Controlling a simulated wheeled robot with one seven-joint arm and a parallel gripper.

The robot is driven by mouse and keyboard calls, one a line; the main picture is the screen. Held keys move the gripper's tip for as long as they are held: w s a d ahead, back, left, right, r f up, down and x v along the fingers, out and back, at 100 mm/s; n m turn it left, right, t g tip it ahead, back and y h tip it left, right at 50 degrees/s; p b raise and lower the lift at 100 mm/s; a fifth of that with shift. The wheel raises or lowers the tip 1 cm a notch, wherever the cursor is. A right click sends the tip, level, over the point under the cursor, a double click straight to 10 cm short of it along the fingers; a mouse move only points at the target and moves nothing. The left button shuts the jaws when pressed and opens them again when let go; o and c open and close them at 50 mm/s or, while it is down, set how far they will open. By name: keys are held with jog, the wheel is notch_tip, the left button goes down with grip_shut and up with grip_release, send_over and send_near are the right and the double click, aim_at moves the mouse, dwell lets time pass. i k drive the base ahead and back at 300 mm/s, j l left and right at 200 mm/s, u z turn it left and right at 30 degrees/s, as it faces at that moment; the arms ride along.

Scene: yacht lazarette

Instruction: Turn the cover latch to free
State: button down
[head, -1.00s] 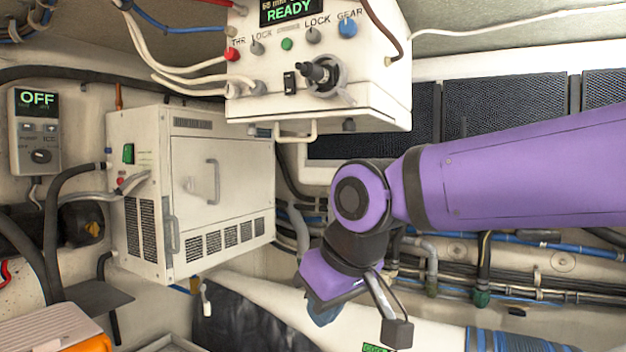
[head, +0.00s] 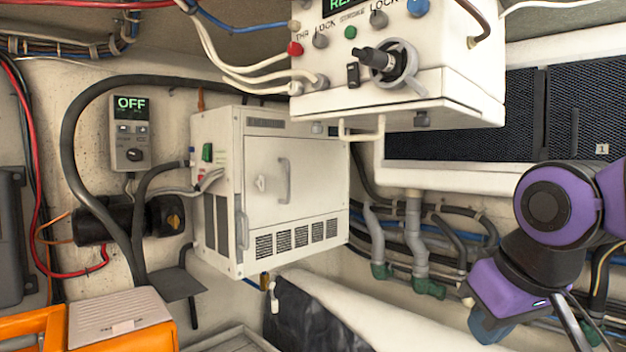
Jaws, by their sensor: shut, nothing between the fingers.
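No part is labelled as the cover latch, and I cannot tell for sure which one it is. A small pale latch-like fitting (head: 262,184) sits on the closed door of the white cabinet (head: 225,255), left of the door's upright handle (head: 284,180). My gripper (head: 583,334) is at the lower right of the head view, pointing down, shut and empty. Its fingertips are partly cut off by the bottom edge. It is well to the right of the cabinet and touches neither cabinet nor control box.
A white control box (head: 455,85) with knobs and a black lever (head: 378,58) hangs above, a rail under it. A grey unit (head: 130,130) reading OFF is on the left wall. An orange case (head: 135,335) stands lower left. Hoses and pipes run behind my arm.

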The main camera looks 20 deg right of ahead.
aim_at(261, 183)
jog(key=k+j+u, duration=0.15)
jog(key=j+u, duration=0.15)
jog(key=j, duration=0.15)
jog(key=k+j+u, duration=0.1)
jog(key=j+u, duration=0.15)
jog(key=j, duration=0.2)
jog(key=k+j+u, duration=0.1)
jog(key=j+u, duration=0.2)
jog(key=j, duration=0.2)
